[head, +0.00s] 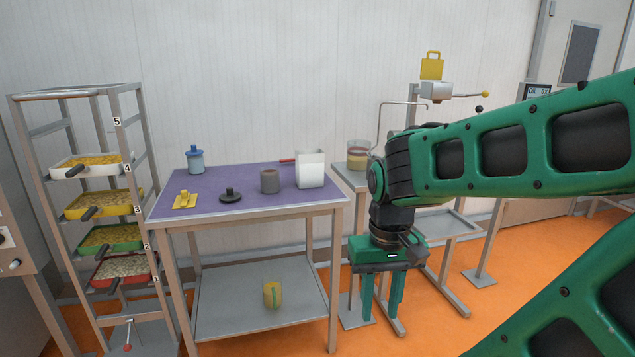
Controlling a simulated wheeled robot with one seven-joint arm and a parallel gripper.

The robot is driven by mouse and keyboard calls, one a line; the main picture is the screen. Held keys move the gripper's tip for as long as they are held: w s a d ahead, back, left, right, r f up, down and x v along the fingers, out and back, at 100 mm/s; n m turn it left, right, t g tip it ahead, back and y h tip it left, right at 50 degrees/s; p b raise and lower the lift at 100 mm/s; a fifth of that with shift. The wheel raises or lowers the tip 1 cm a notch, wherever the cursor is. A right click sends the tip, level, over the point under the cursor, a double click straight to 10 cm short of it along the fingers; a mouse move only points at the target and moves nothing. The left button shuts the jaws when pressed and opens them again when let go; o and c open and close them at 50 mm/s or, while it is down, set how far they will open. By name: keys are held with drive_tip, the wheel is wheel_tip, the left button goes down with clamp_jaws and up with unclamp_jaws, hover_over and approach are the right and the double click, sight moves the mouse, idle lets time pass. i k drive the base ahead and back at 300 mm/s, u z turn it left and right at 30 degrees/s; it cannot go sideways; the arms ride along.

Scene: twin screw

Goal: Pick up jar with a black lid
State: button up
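A round black lid with a knob (231,195) lies on the purple top of the table (240,204), near its front edge. A dark grey open cup or jar (270,181) stands to its right, apart from it. A blue jar with a blue-grey knobbed lid (195,160) stands at the back left of the table. I see no jar with a black lid on it. My gripper (382,298) hangs to the right of the table, fingers pointing down and apart, open and empty.
A yellowish jar (271,294) stands on the lower shelf. A rack of trays (130,180) is at left. A glass jar (358,153) stands on a side stand.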

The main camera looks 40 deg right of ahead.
sight(269, 176)
drive_tip(key=z, duration=1.25)
drive_tip(key=i, duration=1.55)
drive_tip(key=u, duration=0.05)
